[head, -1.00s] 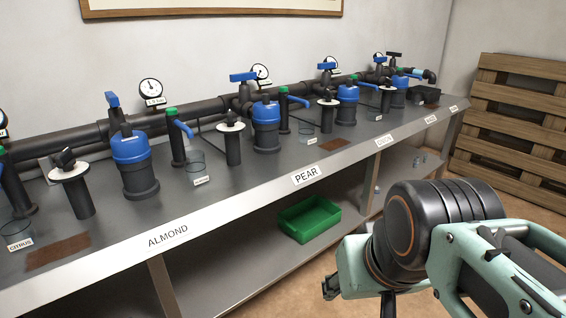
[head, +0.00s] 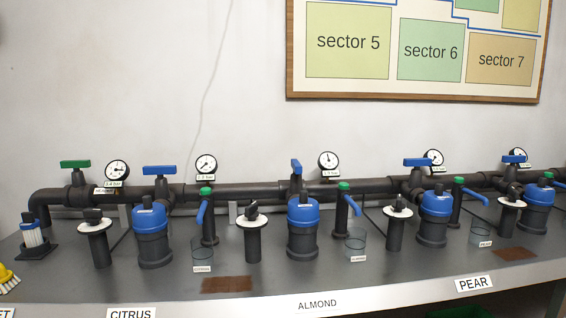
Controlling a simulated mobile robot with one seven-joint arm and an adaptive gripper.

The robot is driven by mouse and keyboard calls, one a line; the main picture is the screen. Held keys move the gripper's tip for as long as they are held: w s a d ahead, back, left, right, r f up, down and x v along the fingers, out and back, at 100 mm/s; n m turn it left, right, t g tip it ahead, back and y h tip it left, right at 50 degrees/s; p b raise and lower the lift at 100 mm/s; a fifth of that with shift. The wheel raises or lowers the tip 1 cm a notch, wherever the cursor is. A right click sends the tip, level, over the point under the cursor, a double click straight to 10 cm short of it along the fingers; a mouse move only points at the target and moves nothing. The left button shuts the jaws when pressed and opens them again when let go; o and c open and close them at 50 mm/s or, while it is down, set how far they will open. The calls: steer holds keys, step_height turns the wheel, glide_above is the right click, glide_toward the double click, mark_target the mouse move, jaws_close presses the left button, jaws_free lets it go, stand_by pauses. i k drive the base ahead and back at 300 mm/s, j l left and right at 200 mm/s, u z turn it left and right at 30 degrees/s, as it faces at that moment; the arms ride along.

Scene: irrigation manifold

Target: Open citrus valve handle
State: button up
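The CITRUS label (head: 131,314) is on the bench's front edge at the lower left of the head view. Above it, a blue T-shaped valve handle (head: 159,171) sits on the dark pipe, its bar lying left to right across the picture. A blue-capped black filter (head: 151,232) stands in front of it. The handle of the ALMOND group (head: 296,167) looks narrow, turned more toward me. My gripper is not in view now.
A green handle (head: 75,164) and round gauges sit along the pipe. Black-knobbed posts with white discs (head: 95,225), a green-topped tap (head: 206,216) and a glass beaker (head: 202,253) crowd the bench. A brown mat (head: 227,284) lies near the front edge.

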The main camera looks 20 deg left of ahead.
mark_target(161, 171)
steer(key=u, duration=1.75)
steer(key=i+j+z, duration=0.15)
steer(key=i, duration=0.3)
steer(key=i+z, duration=0.15)
steer(key=i, duration=0.3)
